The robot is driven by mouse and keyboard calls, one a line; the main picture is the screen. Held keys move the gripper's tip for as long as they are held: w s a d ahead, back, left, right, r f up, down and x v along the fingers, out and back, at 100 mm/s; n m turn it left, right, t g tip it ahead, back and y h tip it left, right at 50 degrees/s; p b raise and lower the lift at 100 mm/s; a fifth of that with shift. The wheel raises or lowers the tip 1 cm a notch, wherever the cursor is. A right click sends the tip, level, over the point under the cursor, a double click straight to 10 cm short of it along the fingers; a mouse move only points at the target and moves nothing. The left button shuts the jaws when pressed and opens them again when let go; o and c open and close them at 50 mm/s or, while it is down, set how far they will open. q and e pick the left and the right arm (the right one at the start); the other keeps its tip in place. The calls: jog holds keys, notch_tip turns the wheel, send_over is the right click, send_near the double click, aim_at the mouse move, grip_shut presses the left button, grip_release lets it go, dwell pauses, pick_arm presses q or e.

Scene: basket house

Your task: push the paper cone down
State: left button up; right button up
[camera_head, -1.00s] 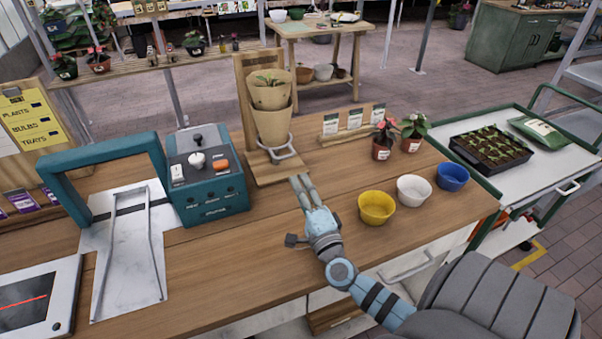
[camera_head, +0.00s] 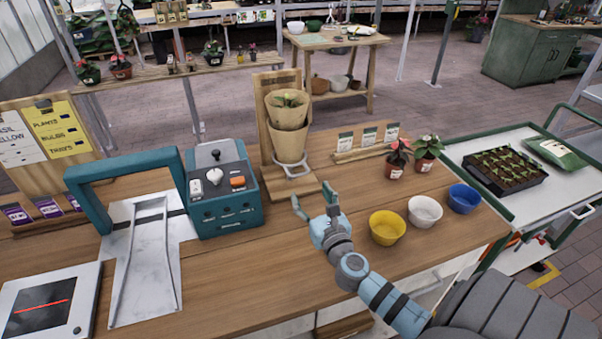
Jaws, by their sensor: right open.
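The paper cone (camera_head: 289,146) is a tan tapered sleeve hanging point-down in front of a wooden stand (camera_head: 264,110). A second tan pot-like piece (camera_head: 287,112) with a small green plant sits in its top. A metal ring bracket (camera_head: 294,170) is at its lower end. My right gripper (camera_head: 315,205) is open and empty over the table, in front of and below the cone, apart from it and near the stand's base. My left gripper is not in view.
A teal control box (camera_head: 221,188) stands left of the stand. Yellow (camera_head: 386,228), white (camera_head: 424,210) and blue (camera_head: 463,198) bowls sit right of my gripper. Two potted flowers (camera_head: 397,158) stand behind them. Bare wood lies in front of the gripper.

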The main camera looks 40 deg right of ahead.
aim_at(300, 175)
jog(key=b+x, duration=0.1)
jog(key=x, duration=0.8)
jog(key=shift+w+d, duration=0.1)
jog(key=shift+w, duration=0.05)
jog(key=shift+c, duration=0.2)
jog(key=c, duration=1.4)
notch_tip(300, 175, down, 4)
jog(key=b, duration=0.4)
jog(key=shift+f, duration=0.2)
jog(key=shift+r, duration=0.2)
jog(key=o, duration=1.4)
